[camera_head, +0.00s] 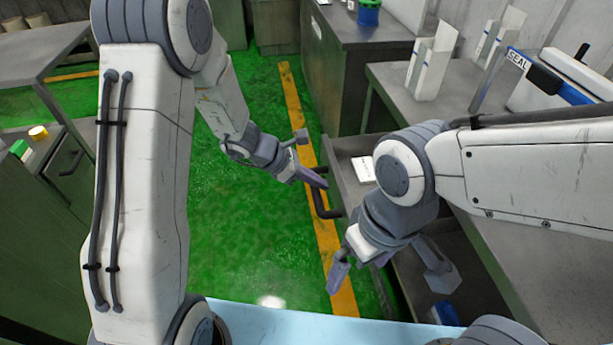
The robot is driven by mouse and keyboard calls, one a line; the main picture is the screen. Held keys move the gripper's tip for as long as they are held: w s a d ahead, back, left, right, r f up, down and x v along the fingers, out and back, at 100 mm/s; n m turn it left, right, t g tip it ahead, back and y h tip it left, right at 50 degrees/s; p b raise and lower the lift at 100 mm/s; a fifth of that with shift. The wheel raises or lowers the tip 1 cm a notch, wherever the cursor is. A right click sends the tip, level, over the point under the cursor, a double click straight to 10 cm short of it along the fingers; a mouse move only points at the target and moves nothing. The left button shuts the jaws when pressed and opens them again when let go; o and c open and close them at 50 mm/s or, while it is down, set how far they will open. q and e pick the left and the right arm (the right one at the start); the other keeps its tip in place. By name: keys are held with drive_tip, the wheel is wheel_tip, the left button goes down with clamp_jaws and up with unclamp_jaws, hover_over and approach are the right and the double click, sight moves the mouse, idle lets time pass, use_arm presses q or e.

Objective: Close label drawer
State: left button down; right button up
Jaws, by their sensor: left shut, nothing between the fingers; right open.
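An upper drawer (343,150) stands pulled out from under the grey workbench at right. A white label sheet (363,168) lies in it, and a dark bar handle (322,206) is on its front. My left gripper (316,179) is shut and empty, close to the drawer's front and handle; I cannot tell whether it touches. My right gripper (392,280) is open and empty, lower in the view, in front of a lower open compartment or drawer (408,278). My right arm hides much of the upper drawer.
The workbench (395,82) carries white upright holders (432,68) and a blue-white SEAL device (560,85). A darker cabinet (335,70) with a blue container (369,13) stands behind. Another cabinet (50,190) is at left. Green floor (235,200) with a yellow line lies clear between.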

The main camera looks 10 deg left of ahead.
use_arm(q)
drive_tip(key=shift+w+d+f, duration=0.1)
drive_tip(key=shift+d+f, duration=0.25)
drive_tip(key=shift+d, duration=0.05)
use_arm(e)
drive_tip(key=shift+f, duration=0.1)
use_arm(q)
drive_tip(key=shift+d, duration=0.1)
